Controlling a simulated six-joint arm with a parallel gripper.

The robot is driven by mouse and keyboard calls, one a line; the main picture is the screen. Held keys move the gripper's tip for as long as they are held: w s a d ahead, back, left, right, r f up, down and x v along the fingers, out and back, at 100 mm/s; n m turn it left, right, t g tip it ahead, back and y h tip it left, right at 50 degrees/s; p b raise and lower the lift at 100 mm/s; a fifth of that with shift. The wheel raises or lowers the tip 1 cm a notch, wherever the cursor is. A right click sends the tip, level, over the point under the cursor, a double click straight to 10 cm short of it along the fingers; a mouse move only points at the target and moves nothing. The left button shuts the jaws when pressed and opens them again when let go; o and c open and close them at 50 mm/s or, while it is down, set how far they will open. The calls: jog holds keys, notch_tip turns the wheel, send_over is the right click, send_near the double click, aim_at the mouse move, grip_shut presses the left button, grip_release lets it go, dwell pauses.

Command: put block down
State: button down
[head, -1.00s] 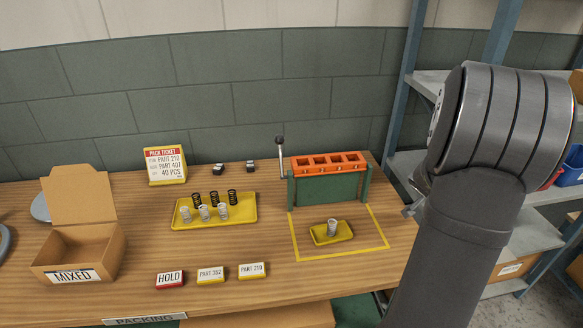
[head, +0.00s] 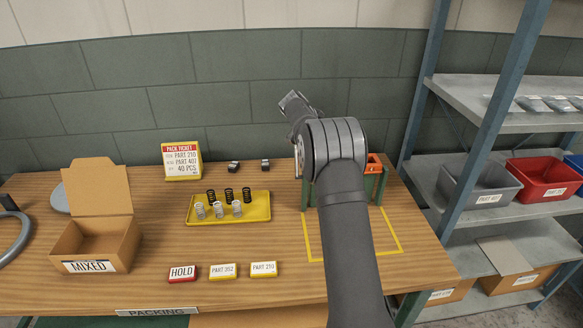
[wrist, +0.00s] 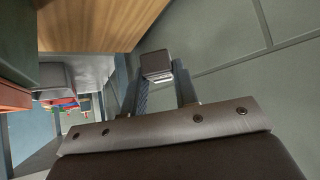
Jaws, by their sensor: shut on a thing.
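My gripper (head: 294,103) is raised in front of the grey wall, above the back of the table. In the wrist view its two fingers are shut on a small dark block (wrist: 157,64) with a pale lower edge. The block is in the air, touching no surface. In the head view it is too small to make out clearly. Two other small dark blocks stand apart at the table's back, one on the left (head: 233,167) and one on the right (head: 265,165). My arm hides most of the green and orange coiler (head: 376,168).
A yellow tray (head: 262,207) holds several springs. Label blocks HOLD (head: 182,273), PART 352 (head: 222,271) and PART 210 (head: 264,269) lie along the front. An open MIXED carton (head: 122,242) stands left, a pack ticket (head: 182,160) at the back. Shelves with bins (head: 484,187) stand right.

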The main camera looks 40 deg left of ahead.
send_over(290, 168)
notch_tip(290, 168, down, 3)
jog(key=shift+n+y, duration=0.3)
jog(key=shift+n, duration=0.1)
notch_tip(290, 168, down, 10)
jog(key=shift+a+r, duration=0.1)
jog(key=shift+a, duration=0.05)
jog(key=shift+f, duration=0.2)
jog(key=c, duration=1.1)
grip_release()
